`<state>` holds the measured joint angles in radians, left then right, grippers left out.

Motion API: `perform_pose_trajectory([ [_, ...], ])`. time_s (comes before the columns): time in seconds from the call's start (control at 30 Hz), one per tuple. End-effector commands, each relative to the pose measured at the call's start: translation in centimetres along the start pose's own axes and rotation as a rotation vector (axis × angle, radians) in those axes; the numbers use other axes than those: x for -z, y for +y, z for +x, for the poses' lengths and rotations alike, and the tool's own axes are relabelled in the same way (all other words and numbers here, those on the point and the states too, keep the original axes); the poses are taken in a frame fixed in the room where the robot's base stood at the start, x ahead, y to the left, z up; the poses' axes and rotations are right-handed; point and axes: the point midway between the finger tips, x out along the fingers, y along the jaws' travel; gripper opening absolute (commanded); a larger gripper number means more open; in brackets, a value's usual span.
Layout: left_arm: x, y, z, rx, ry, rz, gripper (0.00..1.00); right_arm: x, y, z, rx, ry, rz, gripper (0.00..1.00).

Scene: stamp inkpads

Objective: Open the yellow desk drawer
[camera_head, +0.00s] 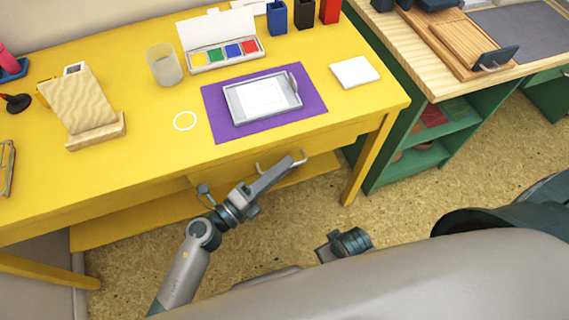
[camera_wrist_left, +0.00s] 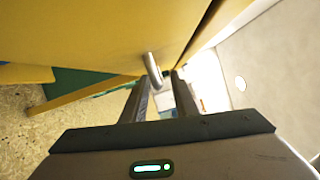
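The yellow desk drawer (camera_head: 237,170) is under the front edge of the yellow desk (camera_head: 150,165). It looks shut, though my arm hides part of its front. Its light metal handle (camera_head: 259,167) shows just beside my left gripper (camera_head: 284,168). In the left wrist view the handle (camera_wrist_left: 153,70) stands out from the yellow front, between the tips of my left gripper (camera_wrist_left: 161,76). The two fingers are apart there, and I see no clear grip on the handle. My right gripper is not clearly visible.
On the desk are a purple mat (camera_head: 216,107) with a grey-white tray (camera_head: 231,105), an inkpad set (camera_head: 222,55), a glass (camera_head: 164,66) and a wooden stand (camera_head: 82,105). A desk leg (camera_head: 366,165) and green shelf (camera_head: 425,160) are to the right.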

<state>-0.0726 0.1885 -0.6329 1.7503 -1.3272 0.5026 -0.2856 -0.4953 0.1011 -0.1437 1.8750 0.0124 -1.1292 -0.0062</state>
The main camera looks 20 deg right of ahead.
Motion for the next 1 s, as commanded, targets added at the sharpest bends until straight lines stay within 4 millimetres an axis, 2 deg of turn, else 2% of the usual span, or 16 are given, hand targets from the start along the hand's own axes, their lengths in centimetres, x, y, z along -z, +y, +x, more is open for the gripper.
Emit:
perform_pose_trajectory([
  [0.17, 0.02, -0.01, 1.01, 0.0, 0.001, -0.001, 0.26, -0.1, -0.01, 0.29, 0.0, 0.0, 0.0, 0.31],
  [0.47, 0.03, 0.01, 1.09, 0.0, 0.001, 0.0, 0.26, -0.17, -0.03, 0.37, 0.001, -0.001, -0.001, 0.31],
  [0.6, 0.03, 0.01, 1.07, 0.0, 0.001, 0.0, 0.0, -0.16, -0.03, 0.37, 0.001, -0.001, -0.001, 0.31],
  [1.0, 0.04, 0.02, 1.05, 0.0, 0.001, 0.0, 0.0, -0.07, -0.02, 0.29, 0.0, 0.0, 0.0, 0.31],
])
